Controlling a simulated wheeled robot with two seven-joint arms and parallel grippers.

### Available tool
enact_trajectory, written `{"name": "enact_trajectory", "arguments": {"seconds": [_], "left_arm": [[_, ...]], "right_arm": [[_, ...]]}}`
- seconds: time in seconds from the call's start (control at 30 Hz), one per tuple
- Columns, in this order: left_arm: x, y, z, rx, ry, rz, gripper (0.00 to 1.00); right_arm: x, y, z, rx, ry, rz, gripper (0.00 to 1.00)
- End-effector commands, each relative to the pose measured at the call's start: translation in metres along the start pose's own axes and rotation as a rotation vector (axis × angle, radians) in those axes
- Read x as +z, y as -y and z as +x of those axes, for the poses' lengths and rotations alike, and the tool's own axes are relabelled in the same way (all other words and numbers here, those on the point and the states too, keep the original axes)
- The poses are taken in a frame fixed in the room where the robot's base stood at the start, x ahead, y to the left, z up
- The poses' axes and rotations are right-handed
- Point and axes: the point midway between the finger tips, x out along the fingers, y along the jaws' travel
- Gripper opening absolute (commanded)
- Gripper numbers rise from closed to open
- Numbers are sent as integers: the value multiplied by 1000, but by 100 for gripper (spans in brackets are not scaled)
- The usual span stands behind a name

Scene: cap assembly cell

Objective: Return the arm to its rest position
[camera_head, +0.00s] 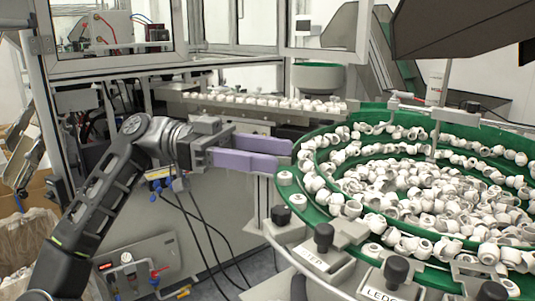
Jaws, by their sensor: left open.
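My left arm (97,200) comes in from the lower left of the head view. My left gripper (290,154) is open, with two pale purple fingers pointing right. Nothing shows between the fingers. Its fingertips are close to the left rim of the green bowl feeder (283,192) in the picture; I cannot tell whether they touch it. Many white caps (400,190) fill the bowl. My right gripper is not in view.
A linear track (215,103) with a row of white caps runs behind my gripper. Black knobs (324,237) stand at the feeder's front. A framed glass enclosure stands behind. Cables hang below my wrist. A bag-lined box (28,240) is at lower left.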

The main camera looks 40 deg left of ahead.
Motion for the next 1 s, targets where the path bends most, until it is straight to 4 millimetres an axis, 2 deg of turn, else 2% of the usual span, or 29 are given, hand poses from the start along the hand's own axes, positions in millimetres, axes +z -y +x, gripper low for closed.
{"name": "enact_trajectory", "arguments": {"seconds": [0.27,0.7,0.83,1.0], "left_arm": [[15,0,0,0,1,0,53],[84,0,0,-1,3,-3,53],[96,0,0,-1,3,-2,53],[101,0,0,1,2,-1,53]], "right_arm": [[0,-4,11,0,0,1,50],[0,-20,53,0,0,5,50],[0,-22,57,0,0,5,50],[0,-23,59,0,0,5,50]]}}
